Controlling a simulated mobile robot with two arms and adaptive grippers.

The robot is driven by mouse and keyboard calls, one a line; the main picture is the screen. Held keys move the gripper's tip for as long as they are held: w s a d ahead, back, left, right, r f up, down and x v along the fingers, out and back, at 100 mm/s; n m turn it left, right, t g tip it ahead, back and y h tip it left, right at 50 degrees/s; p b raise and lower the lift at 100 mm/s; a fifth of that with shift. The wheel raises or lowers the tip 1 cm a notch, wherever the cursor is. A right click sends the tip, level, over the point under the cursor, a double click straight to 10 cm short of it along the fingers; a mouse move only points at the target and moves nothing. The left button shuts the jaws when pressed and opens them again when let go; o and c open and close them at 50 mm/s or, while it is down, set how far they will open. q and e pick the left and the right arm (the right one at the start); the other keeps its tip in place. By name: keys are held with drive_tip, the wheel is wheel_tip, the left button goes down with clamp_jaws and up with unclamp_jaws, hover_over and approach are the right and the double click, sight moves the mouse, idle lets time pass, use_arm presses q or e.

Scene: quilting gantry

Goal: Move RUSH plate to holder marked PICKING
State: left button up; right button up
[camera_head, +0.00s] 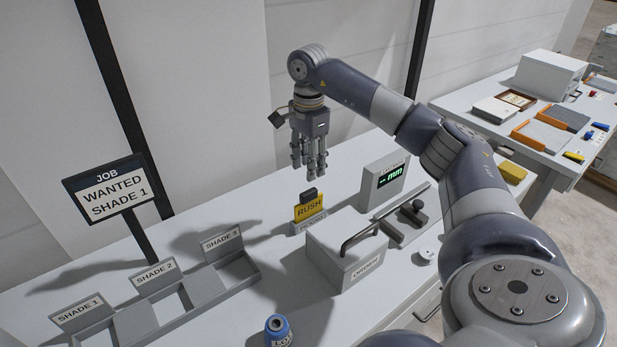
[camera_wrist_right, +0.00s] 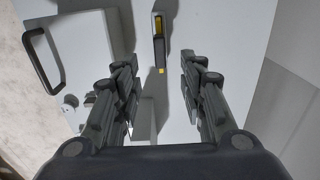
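The yellow RUSH plate (camera_head: 309,209), with a dark grip on its top edge, stands upright in a small grey holder (camera_head: 312,227) on the white table. The holder's label is small and hard to read, seemingly starting with "PIC". In the wrist view the plate is a thin strip (camera_wrist_right: 158,25) seen edge-on, beyond the fingertips. My right gripper (camera_head: 311,168) hangs above the plate, pointing down, with a gap between them. In the wrist view its fingers (camera_wrist_right: 162,72) are apart with nothing between them. My left gripper is not in view.
A grey box marked ORDER (camera_head: 331,258) with a bent handle stands right beside the holder. A display unit (camera_head: 383,183) stands behind it. A tray labelled SHADE 1 to SHADE 3 (camera_head: 210,282) lies left. A blue can (camera_head: 277,329) stands at the front. A JOB sign (camera_head: 112,190) rises at left.

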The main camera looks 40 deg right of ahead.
drive_tip(key=shift+r, duration=1.65)
